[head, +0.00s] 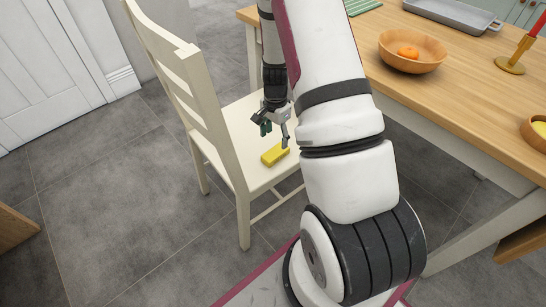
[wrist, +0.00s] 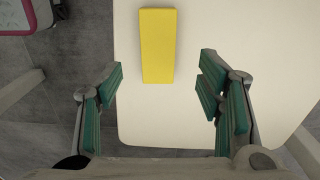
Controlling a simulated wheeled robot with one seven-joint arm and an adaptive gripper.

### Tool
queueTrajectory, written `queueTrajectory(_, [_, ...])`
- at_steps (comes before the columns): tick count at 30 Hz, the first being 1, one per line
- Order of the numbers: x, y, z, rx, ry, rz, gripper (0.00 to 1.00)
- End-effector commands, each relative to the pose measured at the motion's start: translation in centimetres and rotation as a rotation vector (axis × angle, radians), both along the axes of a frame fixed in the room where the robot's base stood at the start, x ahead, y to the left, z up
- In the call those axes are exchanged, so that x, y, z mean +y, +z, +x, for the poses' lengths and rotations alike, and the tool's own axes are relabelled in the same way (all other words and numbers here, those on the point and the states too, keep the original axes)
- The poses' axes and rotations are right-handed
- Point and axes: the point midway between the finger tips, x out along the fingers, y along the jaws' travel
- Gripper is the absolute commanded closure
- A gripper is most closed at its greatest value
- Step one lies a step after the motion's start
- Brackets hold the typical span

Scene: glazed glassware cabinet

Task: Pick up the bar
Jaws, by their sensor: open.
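The bar is a yellow block (head: 274,154) lying flat on the seat of a cream chair (head: 235,135). In the wrist view the yellow bar (wrist: 158,46) lies at the top centre, lengthwise up the picture, on the pale seat (wrist: 190,122). My gripper (head: 275,127) is above the seat, near the bar. In the wrist view my gripper (wrist: 160,85) has its green-padded fingers wide apart, with the bar's lower end roughly between and beyond the fingertips. Nothing is held. The height of the fingertips above the seat is hard to tell.
The slatted chair back (head: 180,80) rises left of my gripper. A wooden table (head: 450,85) stands at the right, bearing a wooden bowl (head: 412,50) with an orange fruit, a grey tray (head: 455,14) and a candle holder (head: 511,62). The seat around the bar is clear.

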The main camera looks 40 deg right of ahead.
Motion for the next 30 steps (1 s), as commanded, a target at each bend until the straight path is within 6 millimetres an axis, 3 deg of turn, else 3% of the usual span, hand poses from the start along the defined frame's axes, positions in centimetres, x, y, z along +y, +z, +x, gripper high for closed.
queueTrajectory(3, [0.0,-1.8,0.0,0.0,0.001,0.001,0.39])
queueTrajectory(13, [0.1,-3.8,-0.1,0.0,0.001,0.0,0.39])
queueTrajectory(21, [0.2,-7.5,-0.3,0.001,0.002,0.002,0.39])
queueTrajectory(29, [0.2,-7.7,-0.2,-0.001,0.002,0.0,0.39])
queueTrajectory(30, [0.2,-7.7,-0.2,-0.001,0.003,0.0,0.48])
